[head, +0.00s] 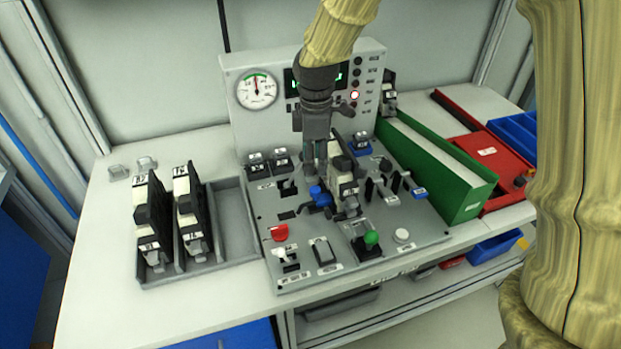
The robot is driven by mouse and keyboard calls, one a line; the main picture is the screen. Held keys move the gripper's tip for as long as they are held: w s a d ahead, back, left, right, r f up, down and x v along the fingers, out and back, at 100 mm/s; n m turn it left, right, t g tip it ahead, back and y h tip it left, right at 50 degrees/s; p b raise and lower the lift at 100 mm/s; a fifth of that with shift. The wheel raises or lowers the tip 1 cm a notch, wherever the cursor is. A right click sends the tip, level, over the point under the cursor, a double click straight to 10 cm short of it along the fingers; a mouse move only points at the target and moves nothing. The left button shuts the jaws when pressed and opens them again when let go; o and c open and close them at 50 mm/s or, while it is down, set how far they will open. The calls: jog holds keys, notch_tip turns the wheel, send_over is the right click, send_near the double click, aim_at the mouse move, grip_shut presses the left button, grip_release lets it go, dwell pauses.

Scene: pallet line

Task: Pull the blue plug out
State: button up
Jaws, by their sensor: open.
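A blue plug-like piece (319,196) with a rounded top stands near the middle of the sloping grey control panel (255,222). My gripper (317,170) points down from above, its fingers just above and behind this piece in the picture. The fingers are open and look empty. I cannot tell whether they touch the piece. The socket under it is hidden.
A black and white module (344,180) stands close to the right of the fingers. A gauge panel (270,108) rises behind. A tray (232,220) with two upright modules lies left, and a green box (438,165) stands right. The table's left front is clear.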

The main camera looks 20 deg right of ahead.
aim_at(314, 188)
jog(key=f, duration=0.5)
jog(key=f+p, duration=0.1)
jog(key=f, duration=0.1)
jog(key=shift+w+f, duration=0.25)
jog(key=shift+s+f, duration=0.2)
jog(key=shift+f, duration=0.1)
jog(key=shift+s+f, duration=0.15)
jog(key=shift+s, duration=0.4)
jog(key=shift+w+f, duration=0.5)
jog(key=shift+f, duration=0.05)
jog(key=shift+s+r, duration=0.2)
jog(key=shift+s, duration=0.1)
jog(key=shift+c, duration=0.6)
grip_shut()
